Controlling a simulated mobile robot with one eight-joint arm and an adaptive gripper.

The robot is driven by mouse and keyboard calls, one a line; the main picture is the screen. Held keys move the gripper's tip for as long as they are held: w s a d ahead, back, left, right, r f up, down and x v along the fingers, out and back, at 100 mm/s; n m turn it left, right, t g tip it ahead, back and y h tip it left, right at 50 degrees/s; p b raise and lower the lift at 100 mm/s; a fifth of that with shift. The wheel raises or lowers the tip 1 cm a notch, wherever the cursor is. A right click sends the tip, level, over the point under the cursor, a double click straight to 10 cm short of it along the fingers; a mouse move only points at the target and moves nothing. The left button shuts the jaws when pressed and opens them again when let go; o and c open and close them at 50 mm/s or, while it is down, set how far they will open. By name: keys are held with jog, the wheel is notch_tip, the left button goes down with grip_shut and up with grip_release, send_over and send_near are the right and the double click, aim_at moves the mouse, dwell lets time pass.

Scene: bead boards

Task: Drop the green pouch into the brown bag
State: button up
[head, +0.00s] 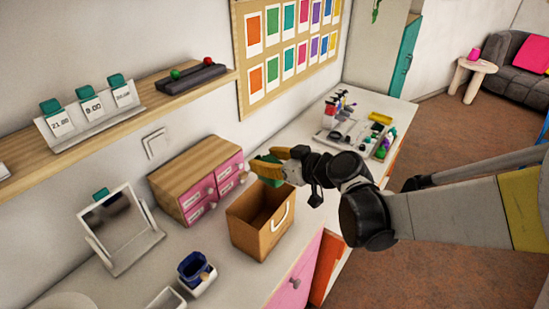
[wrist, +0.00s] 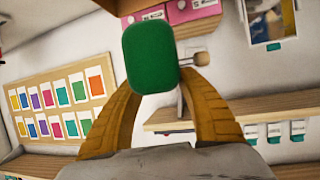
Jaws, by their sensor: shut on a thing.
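My gripper (head: 279,168) has yellow fingers and is shut on the green pouch (head: 268,173). In the head view the pouch is partly hidden by the fingers and shows over the far part of the brown bag's opening. The brown bag (head: 254,236) stands upright and open on the counter, with a white handle on its front. In the wrist view the green pouch (wrist: 150,60) sits between the two yellow fingertips (wrist: 152,82).
A wooden box with pink drawers (head: 190,175) stands left of the bag. A mirror (head: 118,230) and a white holder with a dark blue item (head: 195,270) are nearer. A tray of tools (head: 350,132) lies behind my gripper. A shelf (head: 150,95) runs along the wall.

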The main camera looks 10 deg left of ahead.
notch_tip(320, 180, down, 5)
jog(key=b, duration=0.3)
jog(key=shift+f, duration=0.15)
jog(key=o, duration=1.3)
jog(key=v, duration=1.2)
jog(key=s+d+f+m+h+b, duration=0.2)
jog(key=s+d+f+m+h, duration=0.1)
jog(key=d, duration=0.5)
jog(key=s+d+f+m+h+b, duration=0.3)
jog(key=s+d, duration=0.3)
jog(key=d, duration=0.2)
jog(key=s+d+f+m+h+b, duration=0.2)
jog(key=s+d+f+m+h, duration=0.2)
jog(key=d, duration=0.5)
jog(key=shift+s+m+h, duration=0.55)
jog(key=shift+m+h, duration=0.25)
